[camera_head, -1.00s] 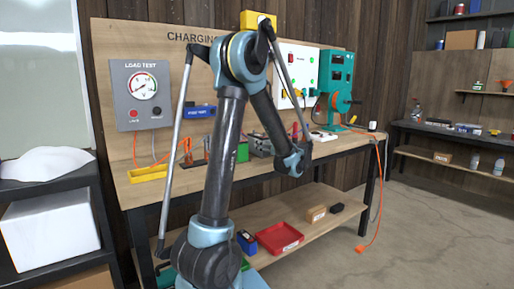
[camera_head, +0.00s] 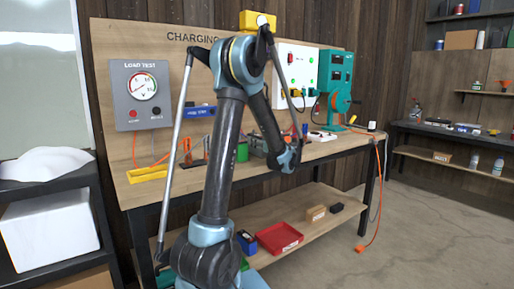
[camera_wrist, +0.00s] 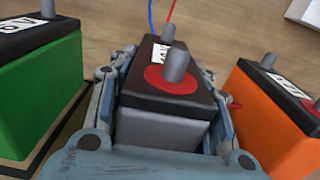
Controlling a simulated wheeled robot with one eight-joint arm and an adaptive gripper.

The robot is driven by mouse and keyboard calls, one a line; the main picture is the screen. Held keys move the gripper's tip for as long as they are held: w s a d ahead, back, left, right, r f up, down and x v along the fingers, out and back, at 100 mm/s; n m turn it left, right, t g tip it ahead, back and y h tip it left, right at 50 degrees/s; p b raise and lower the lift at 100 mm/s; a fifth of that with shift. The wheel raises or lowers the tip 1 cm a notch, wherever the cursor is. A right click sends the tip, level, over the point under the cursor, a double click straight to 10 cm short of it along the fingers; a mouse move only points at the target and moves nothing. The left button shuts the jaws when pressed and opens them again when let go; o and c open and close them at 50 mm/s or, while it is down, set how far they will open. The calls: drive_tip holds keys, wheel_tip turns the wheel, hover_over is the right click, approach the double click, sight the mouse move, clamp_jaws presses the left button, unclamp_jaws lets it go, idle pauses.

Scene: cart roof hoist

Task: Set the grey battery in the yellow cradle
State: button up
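The grey battery (camera_wrist: 160,132) has a black top with a metal post on a red disc. In the wrist view it stands between the fingers of my gripper (camera_wrist: 168,100), which lie close along both its sides and look shut on it. Its underside is hidden, so I cannot tell whether it touches the bench. In the head view my wrist covers much of this spot. A low yellow tray, which looks like the yellow cradle (camera_head: 147,174), lies at the bench's left front.
A green battery (camera_wrist: 38,98) stands left of the grey one and an orange battery (camera_wrist: 272,122) right of it, both close. Red and blue wires run behind. The load tester (camera_head: 141,94) hangs above the yellow tray. A teal stand (camera_head: 334,88) is at the right.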

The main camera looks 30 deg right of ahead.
clamp_jaws()
drive_tip(key=shift+r, duration=0.1)
